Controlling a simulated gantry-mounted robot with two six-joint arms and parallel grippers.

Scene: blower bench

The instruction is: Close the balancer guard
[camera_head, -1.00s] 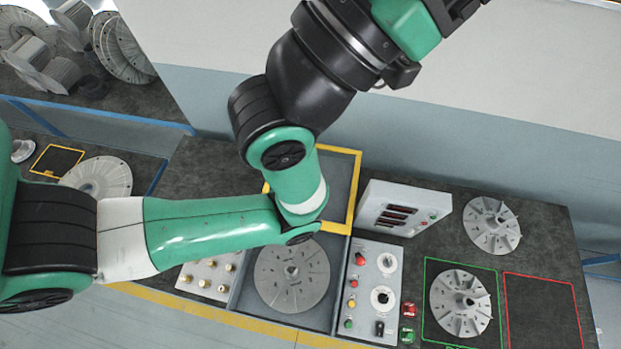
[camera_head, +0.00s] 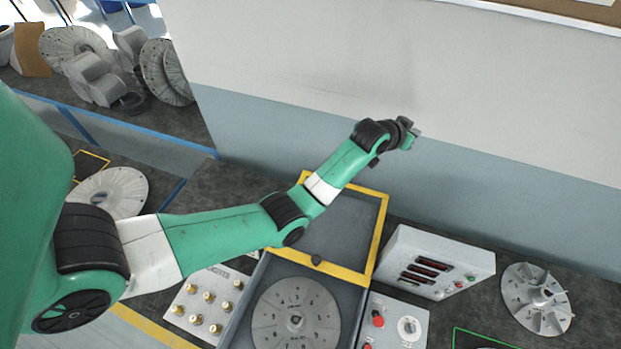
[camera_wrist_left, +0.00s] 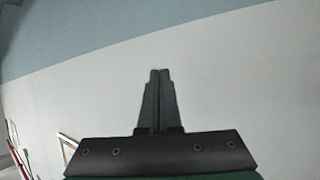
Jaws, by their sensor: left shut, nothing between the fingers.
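The balancer guard (camera_head: 382,222) is a panel with a yellow frame. It stands open at the back of the balancer, leaving the grey disc (camera_head: 296,318) in the balancer bay uncovered. My left arm reaches across the guard's upper left part and hides some of it. My left gripper (camera_head: 411,134) is beyond the guard's top edge, up and to the right of it, in front of the wall. It is apart from the guard. In the left wrist view its two fingers (camera_wrist_left: 158,100) are together with nothing between them, against the wall. My right gripper is not in view.
A grey display box (camera_head: 435,262) stands right of the guard, with a finned rotor (camera_head: 537,298) farther right. A control panel (camera_head: 395,325) with buttons lies right of the bay. A plate with brass knobs (camera_head: 208,300) lies left. The wall (camera_head: 480,165) is close behind.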

